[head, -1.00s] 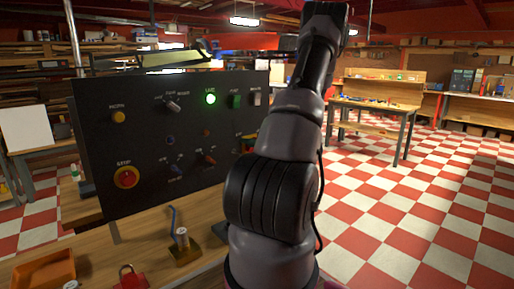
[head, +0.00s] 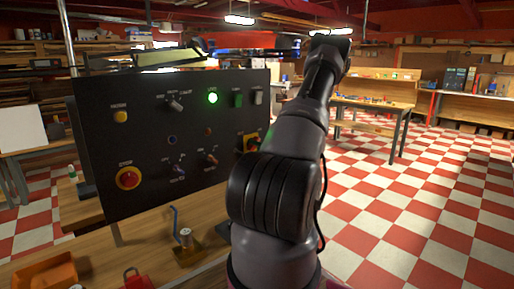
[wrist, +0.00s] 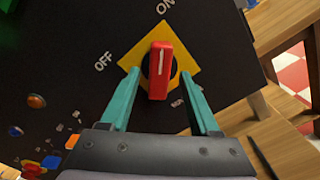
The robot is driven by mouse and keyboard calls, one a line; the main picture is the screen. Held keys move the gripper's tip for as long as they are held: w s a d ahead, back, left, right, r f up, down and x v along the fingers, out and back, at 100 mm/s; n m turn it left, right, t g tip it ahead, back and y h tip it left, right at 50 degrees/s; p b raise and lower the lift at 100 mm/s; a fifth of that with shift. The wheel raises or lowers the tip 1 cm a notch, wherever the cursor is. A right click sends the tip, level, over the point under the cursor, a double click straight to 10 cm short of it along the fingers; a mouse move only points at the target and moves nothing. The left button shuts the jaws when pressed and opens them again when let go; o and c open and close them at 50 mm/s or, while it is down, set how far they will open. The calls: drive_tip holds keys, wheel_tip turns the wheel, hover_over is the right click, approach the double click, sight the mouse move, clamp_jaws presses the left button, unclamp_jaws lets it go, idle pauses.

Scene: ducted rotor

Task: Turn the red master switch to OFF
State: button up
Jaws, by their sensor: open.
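The red master switch (wrist: 160,72) is a red bar handle with a white line, on a yellow diamond plate (wrist: 135,55) on the black panel. In the wrist view its bar stands nearly upright, its upper end towards the ON label (wrist: 165,6). The OFF label (wrist: 103,62) is to the left. My gripper (wrist: 160,75) is open, with one teal finger on each side of the handle and a visible gap to each. I cannot tell how deep the fingertips reach. In the head view the yellow plate (head: 250,139) shows partly behind my arm, and my gripper is hidden.
The black panel (head: 110,150) also carries a red stop button (head: 128,178), a lit green lamp (head: 212,98) and several small knobs. Checkered floor (head: 420,200) is clear at right.

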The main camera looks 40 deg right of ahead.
drive_tip(key=shift+w, duration=0.4)
clamp_jaws()
drive_tip(key=shift+n, duration=0.3)
drive_tip(key=shift+d+n, duration=0.15)
drive_tip(key=shift+n, duration=8.55)
